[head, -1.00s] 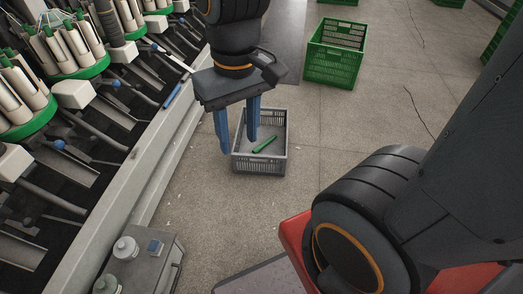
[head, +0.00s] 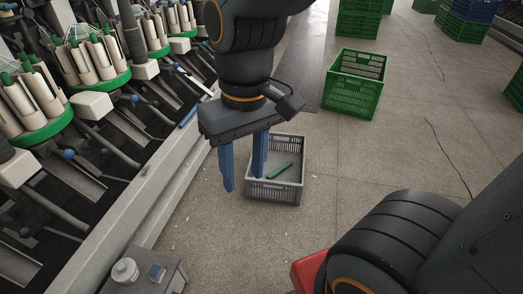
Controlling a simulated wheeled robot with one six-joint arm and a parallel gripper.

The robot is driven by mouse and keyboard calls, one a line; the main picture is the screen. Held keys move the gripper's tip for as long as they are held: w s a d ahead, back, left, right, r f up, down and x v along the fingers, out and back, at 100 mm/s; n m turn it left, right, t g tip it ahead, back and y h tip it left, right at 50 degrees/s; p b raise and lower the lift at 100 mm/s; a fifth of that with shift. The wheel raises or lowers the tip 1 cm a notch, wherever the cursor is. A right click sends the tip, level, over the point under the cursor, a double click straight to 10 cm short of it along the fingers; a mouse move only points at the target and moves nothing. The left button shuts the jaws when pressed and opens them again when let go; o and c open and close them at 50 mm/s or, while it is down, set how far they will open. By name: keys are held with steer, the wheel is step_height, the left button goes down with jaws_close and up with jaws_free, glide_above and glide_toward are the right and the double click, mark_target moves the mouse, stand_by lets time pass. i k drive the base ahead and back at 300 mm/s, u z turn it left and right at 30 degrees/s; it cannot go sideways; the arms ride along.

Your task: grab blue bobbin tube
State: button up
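The blue bobbin tube (head: 188,117) is a thin blue stick lying slantwise on the ledge along the winding machine's edge, left of my gripper. My gripper (head: 244,182) points down with its two blue fingers apart and nothing between them. It is to the right of and nearer than the tube, in front of the left side of a grey crate. The gripper is clear of the tube.
The grey crate (head: 258,191) on the floor holds a green tube (head: 280,170). A green crate (head: 351,97) stands beyond it, with more crates at the back. The winding machine (head: 117,228) with tube-loaded green holders fills the left. The floor at right is open.

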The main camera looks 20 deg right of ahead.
mark_target(193, 110)
steer(key=z, duration=0.25)
steer(key=i, duration=1)
steer(key=u, duration=0.6)
